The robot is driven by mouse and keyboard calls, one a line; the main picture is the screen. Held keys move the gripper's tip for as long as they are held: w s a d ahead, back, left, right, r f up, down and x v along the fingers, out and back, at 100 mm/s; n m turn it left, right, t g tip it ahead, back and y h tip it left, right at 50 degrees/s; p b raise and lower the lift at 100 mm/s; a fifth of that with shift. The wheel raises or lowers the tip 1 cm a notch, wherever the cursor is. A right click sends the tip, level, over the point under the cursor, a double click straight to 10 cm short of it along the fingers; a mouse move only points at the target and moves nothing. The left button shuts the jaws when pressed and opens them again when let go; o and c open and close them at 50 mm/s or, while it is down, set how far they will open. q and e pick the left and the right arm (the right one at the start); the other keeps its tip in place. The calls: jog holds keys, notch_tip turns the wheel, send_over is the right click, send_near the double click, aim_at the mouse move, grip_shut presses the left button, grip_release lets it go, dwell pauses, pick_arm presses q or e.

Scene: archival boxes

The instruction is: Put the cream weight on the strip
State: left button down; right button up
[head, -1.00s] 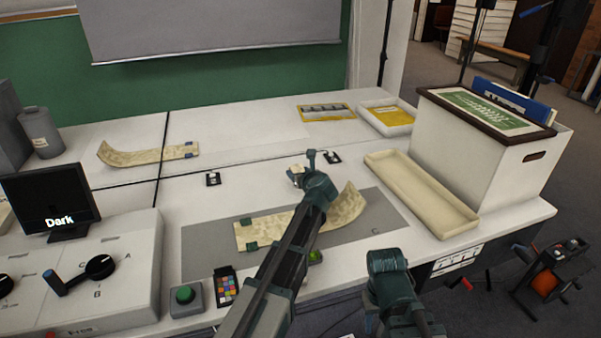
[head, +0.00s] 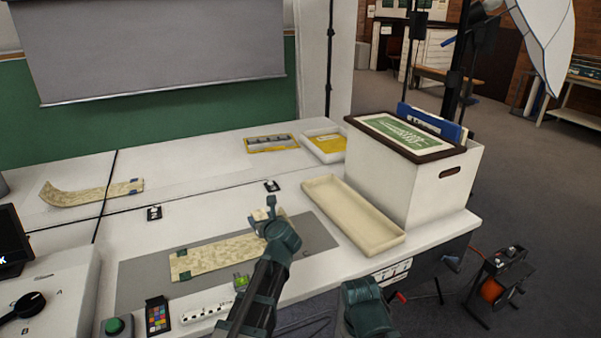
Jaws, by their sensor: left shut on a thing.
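The long cream mottled strip (head: 215,258) lies on the grey mat (head: 140,290), with small dark green clips at its left end. Its right end shows only partly beside my left gripper and looks raised. My left gripper (head: 264,208) is over the right part of the strip, shut on the small cream weight (head: 256,217), mostly hidden by the fingers. I cannot tell whether the weight touches the strip. A teal part of my right arm is at the bottom; its fingers do not show.
A long cream tray (head: 350,215) and a white box (head: 425,190) stand to the right. Another curled strip (head: 90,194) lies at back left. A colour card (head: 158,316), a green button (head: 114,326) and a power strip (head: 205,312) lie along the front.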

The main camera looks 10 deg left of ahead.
notch_tip(320, 180, up, 20)
jog(key=p, duration=1.9)
